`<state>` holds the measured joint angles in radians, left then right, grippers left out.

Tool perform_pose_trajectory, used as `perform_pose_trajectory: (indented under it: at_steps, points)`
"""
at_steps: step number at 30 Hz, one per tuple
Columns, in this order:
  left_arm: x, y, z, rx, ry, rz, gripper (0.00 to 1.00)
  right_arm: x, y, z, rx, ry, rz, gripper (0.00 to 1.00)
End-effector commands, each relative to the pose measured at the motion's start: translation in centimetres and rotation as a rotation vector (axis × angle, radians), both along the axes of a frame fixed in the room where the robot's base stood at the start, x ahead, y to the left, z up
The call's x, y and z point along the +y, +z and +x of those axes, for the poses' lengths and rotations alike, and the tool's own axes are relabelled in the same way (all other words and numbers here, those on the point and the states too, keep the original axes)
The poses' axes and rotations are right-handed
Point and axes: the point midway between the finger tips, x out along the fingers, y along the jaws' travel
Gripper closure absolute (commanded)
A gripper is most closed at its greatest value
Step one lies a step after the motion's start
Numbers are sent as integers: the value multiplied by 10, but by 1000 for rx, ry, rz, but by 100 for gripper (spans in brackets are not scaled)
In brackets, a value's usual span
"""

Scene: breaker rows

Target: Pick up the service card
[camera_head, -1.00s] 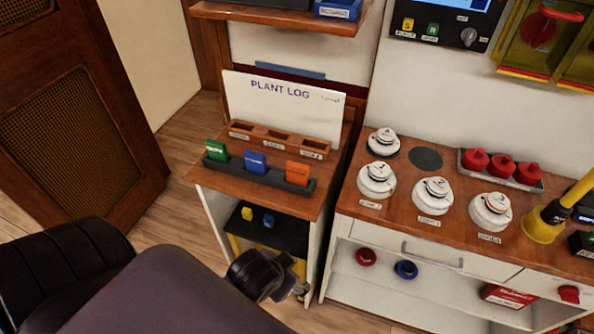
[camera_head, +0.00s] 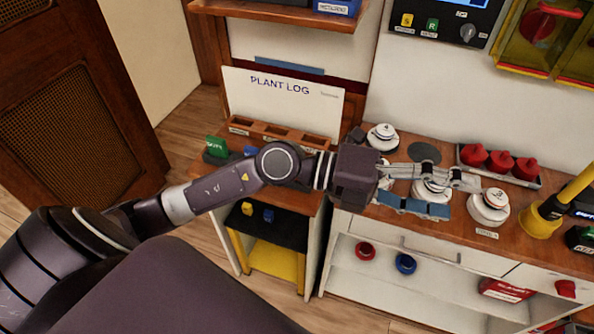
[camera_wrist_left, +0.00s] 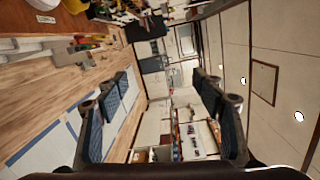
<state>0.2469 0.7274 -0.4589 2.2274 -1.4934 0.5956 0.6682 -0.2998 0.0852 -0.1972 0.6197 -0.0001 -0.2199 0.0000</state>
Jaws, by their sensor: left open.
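The cards stand in a dark rack on the small wooden desk. The green card (camera_head: 215,146) shows at the left, and the blue card (camera_head: 250,151) shows only at its top edge. The orange card seen earlier is hidden behind my left arm. I cannot read which card is the service card. My left gripper (camera_head: 455,197) is open and empty, right of the rack, in front of the white dials on the right counter in the head view. Its two blue-padded fingers are spread apart in the left wrist view (camera_wrist_left: 162,88). My right gripper is not in view.
A wooden slotted holder (camera_head: 280,134) stands behind the rack, below the plant log board (camera_head: 283,100). White dials (camera_head: 488,207), a tray of red knobs (camera_head: 501,161) and a yellow handle (camera_head: 541,222) occupy the right counter. A shelf (camera_head: 280,14) overhangs the desk.

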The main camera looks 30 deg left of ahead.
Motion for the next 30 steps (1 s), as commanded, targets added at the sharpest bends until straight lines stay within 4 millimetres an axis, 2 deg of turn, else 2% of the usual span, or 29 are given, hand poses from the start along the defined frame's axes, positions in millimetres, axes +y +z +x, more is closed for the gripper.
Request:
perform_pose_trajectory:
  at_steps: [1,2,4,5,6,8,9,12,15,16,18,21,30]
  points:
    - [7,-26,1,-17,-27,151,38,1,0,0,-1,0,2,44]
    - [15,-44,2,-16,-40,244,38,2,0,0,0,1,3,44]
    - [42,-83,9,-9,-47,467,38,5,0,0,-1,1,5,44]
    - [58,-99,13,1,-40,562,38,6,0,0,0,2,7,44]
    - [83,-117,20,16,-23,687,38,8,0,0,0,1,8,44]
    - [125,-137,31,48,19,864,38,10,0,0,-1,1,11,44]
    - [154,-146,38,71,55,972,38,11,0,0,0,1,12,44]
    - [223,-155,50,135,159,1189,38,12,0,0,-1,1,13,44]
    - [275,-152,56,189,254,1337,38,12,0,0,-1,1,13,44]
    - [287,-151,57,203,276,1369,38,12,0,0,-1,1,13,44]
    - [307,-147,58,229,319,1422,38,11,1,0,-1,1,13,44]
    - [322,-148,59,250,348,1458,38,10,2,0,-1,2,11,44]
    - [326,-177,70,254,348,1464,38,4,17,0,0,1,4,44]
